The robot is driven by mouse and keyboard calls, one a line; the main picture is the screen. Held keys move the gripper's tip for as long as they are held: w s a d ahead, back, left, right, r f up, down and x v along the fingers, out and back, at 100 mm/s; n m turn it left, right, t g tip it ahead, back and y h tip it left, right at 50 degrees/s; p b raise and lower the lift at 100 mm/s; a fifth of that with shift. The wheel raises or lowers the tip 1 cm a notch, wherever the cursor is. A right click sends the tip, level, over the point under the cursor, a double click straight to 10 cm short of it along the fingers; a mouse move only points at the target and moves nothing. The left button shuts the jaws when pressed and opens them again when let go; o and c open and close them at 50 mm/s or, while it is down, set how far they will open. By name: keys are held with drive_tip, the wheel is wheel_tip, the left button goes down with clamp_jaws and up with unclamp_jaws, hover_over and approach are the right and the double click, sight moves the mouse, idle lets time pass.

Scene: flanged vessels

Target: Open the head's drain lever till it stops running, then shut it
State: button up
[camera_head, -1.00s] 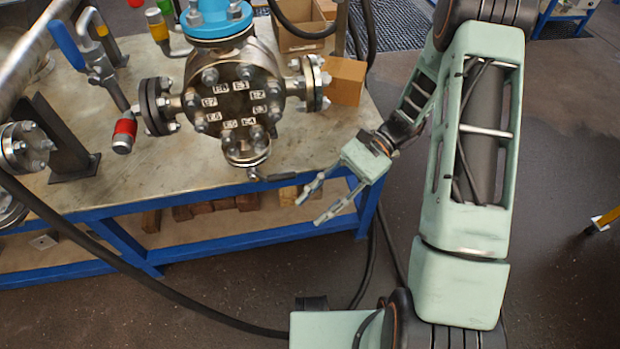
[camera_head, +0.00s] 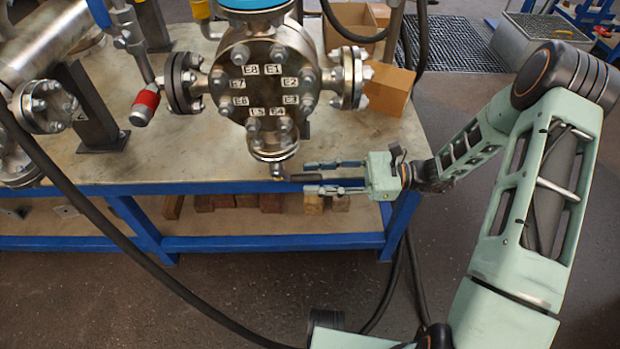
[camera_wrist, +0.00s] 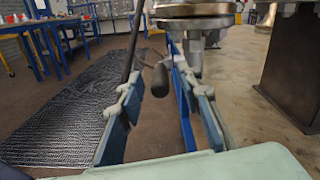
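The head (camera_head: 262,82) is a round steel flanged vessel with labelled ports, standing at the bench's front edge. Its drain lever (camera_head: 318,179) has a dark grip and sticks out to the right from the valve under the bottom flange (camera_head: 272,145). My gripper (camera_head: 307,178) comes in from the right, level, with its two fingers apart above and below the lever. In the wrist view, the lever's dark grip (camera_wrist: 161,79) shows between the open fingers (camera_wrist: 156,80), with clear gaps on both sides. No flow can be made out at the drain.
A red-collared fitting (camera_head: 145,104) and a dark upright bracket (camera_head: 90,110) stand left of the head. A cardboard box (camera_head: 390,88) sits behind right. The blue bench edge (camera_head: 230,188) runs just behind my gripper. A black hose (camera_head: 110,225) crosses the front left.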

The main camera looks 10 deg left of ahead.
drive_tip(key=shift+x, duration=0.8)
drive_tip(key=shift+c, duration=0.5)
clamp_jaws()
